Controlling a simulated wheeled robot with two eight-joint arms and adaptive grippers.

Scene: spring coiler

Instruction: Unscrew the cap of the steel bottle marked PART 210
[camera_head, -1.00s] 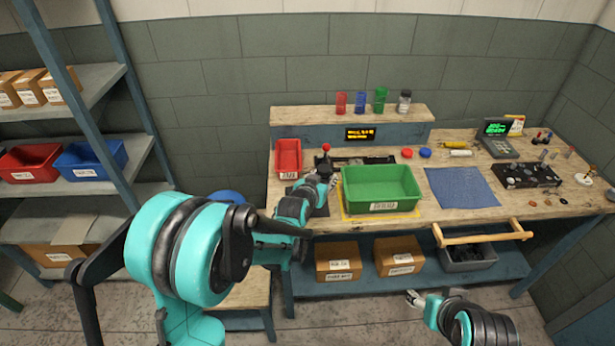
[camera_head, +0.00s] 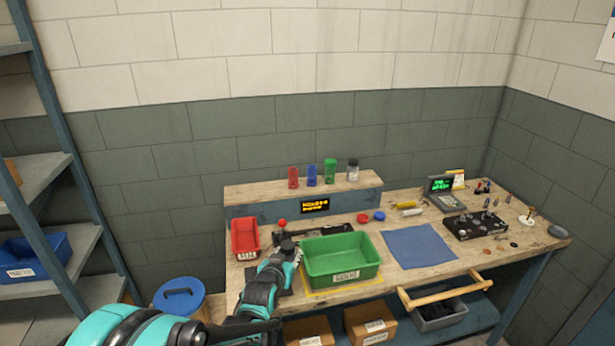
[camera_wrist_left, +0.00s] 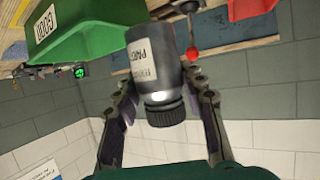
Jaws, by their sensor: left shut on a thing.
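The steel bottle (camera_wrist_left: 150,65) is grey, with a white label on which "PART" partly shows; its number is not readable. Its black ribbed cap (camera_wrist_left: 165,112) is on the bottle and points toward my palm in the left wrist view. My left gripper (camera_wrist_left: 163,82) is shut on the bottle, with one finger on each side of its body and the cap between the fingers. In the head view my left gripper (camera_head: 288,250) is over the bench, just left of the green bin; the bottle is hard to make out there. My right gripper is out of view.
The green bin (camera_head: 342,282) stands close to the right of my left gripper. A red tray (camera_head: 245,252) is on its left, and a red-knobbed lever (camera_head: 282,222) behind it. A blue mat (camera_head: 418,262) lies bare farther right. A raised shelf (camera_head: 240,188) stands behind.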

